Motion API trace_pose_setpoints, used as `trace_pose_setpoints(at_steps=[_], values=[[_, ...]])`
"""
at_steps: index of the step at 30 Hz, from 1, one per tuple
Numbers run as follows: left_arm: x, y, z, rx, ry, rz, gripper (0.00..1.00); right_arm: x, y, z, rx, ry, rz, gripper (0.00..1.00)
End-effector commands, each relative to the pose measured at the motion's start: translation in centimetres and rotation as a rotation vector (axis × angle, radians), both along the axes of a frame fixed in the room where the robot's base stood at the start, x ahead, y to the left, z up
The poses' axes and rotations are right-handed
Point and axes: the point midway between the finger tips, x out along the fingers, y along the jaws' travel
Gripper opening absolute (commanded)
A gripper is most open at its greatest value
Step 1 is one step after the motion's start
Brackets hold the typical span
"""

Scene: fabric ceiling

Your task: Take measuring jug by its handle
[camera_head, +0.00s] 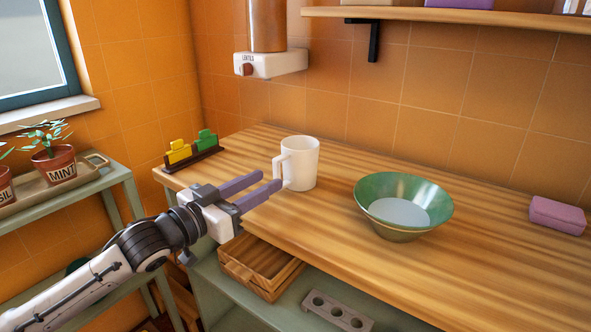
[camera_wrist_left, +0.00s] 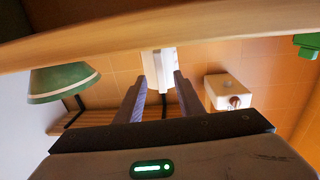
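That gripper has two purple-grey fingers held apart, with the tips close to the handle. In the left wrist view, which is upside down, the fingers (camera_wrist_left: 160,82) are spread and the jug (camera_wrist_left: 159,66) shows in line with the gap between them. I cannot tell whether the tips reach past the handle or touch it. My right gripper is not in view.
A green bowl (camera_head: 377,203) stands right of the jug, and a pink sponge (camera_head: 558,214) lies farther right. Yellow and green clips (camera_head: 192,149) sit behind left. A dispenser (camera_head: 269,65) hangs on the wall above. A wooden crate (camera_head: 260,268) is below the counter edge.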

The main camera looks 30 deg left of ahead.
Motion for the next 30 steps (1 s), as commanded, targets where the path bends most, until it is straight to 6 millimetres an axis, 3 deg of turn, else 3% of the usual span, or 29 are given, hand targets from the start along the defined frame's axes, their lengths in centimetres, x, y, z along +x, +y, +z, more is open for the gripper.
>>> trace_pose_setpoints(at_steps=[12, 23, 29, 30], values=[[4.4, -0.7, -0.1, 0.001, -0.001, 0.001, 0.34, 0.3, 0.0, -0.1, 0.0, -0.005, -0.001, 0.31], [4.9, -0.8, -0.2, 0.001, 0.002, 0.0, 0.34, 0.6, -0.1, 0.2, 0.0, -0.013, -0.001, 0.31], [4.9, -0.8, -0.2, 0.001, 0.002, 0.0, 0.01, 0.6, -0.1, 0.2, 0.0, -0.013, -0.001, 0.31], [4.9, -0.8, -0.2, 0.001, 0.002, 0.0, 0.0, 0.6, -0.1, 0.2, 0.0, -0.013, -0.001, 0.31]])
